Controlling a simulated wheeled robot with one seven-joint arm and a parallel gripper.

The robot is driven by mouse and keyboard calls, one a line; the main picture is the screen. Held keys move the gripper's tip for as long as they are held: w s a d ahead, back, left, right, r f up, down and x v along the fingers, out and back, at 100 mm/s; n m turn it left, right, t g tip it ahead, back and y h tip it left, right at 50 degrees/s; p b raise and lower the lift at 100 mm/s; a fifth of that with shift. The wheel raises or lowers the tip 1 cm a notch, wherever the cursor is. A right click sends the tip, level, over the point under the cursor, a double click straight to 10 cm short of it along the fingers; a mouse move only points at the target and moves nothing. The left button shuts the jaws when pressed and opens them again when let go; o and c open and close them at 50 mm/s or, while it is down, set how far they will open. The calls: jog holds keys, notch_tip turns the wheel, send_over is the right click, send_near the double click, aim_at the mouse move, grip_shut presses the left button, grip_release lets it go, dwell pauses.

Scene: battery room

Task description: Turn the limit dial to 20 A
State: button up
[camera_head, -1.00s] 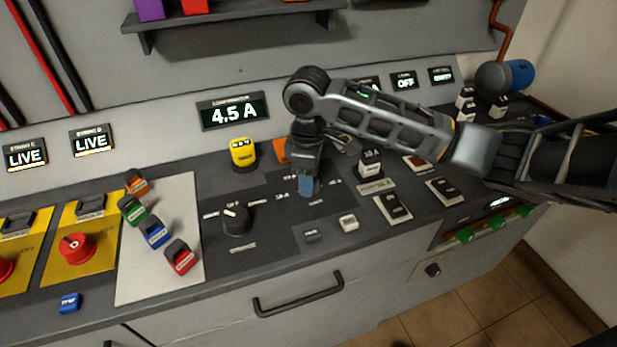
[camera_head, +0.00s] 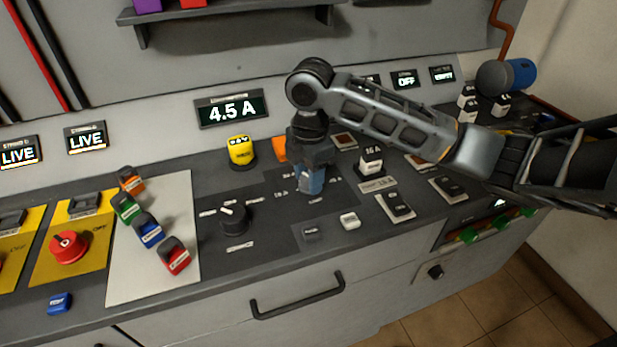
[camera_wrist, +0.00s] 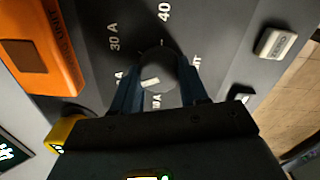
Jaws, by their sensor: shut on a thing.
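The limit dial (camera_wrist: 153,66) is a dark round knob with a short white mark, seen from above in the wrist view. Labels around it read 30 A and 40, with other figures partly covered by my fingers. The white mark lies nearly crosswise in that picture; I cannot tell which figure it points to. My gripper (camera_wrist: 156,88) is shut on the dial, a blue finger on each side. In the head view my gripper (camera_head: 311,186) points down at the dark panel and hides the dial. The display (camera_head: 232,110) behind reads 4.5 A.
Another black rotary knob (camera_head: 234,218) stands to the left on the panel. A yellow piece (camera_head: 242,152) and an orange block (camera_head: 279,149) stand behind. A white button (camera_head: 350,220) and a black-and-white block (camera_head: 371,160) are close on the right.

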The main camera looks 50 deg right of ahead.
jog(key=shift+n, duration=0.4)
jog(key=o, duration=1.1)
jog(key=shift+c, duration=0.2)
jog(key=shift+r, duration=0.15)
notch_tip(320, 180, up, 8)
jog(key=shift+s+f, duration=0.15)
jog(key=shift+f, duration=0.05)
jog(key=shift+s, duration=0.1)
